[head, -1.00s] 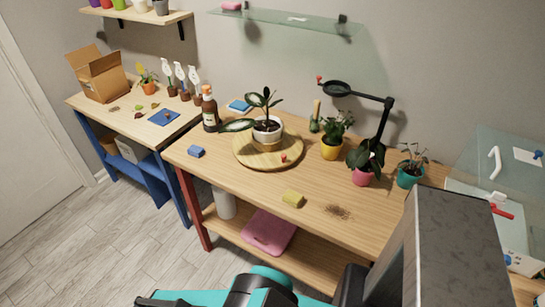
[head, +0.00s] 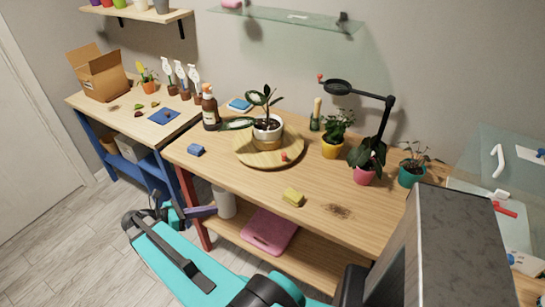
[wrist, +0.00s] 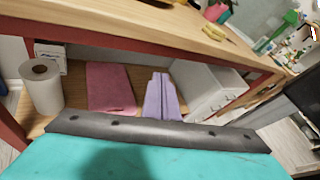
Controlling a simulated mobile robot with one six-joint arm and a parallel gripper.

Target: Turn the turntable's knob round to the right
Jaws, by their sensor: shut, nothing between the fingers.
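The round wooden turntable (head: 243,150) lies on the middle workbench. Its small red knob (head: 284,157) stands near the front right of its rim. A plant in a white pot (head: 267,133) stands on the turntable. My gripper (head: 213,210) has purple fingers and is low in front of the bench's left end, well below and apart from the turntable. In the wrist view, the fingers (wrist: 162,78) are together and empty, pointing toward the lower shelf. The turntable and knob do not show in the wrist view.
A brown bottle (head: 210,110), blue block (head: 196,150) and yellow sponge (head: 293,197) surround the turntable. A yellow pot (head: 332,148) stands to its right. A paper roll (wrist: 42,88) and pink board (wrist: 110,88) sit on the lower shelf. The bench's front strip is mostly clear.

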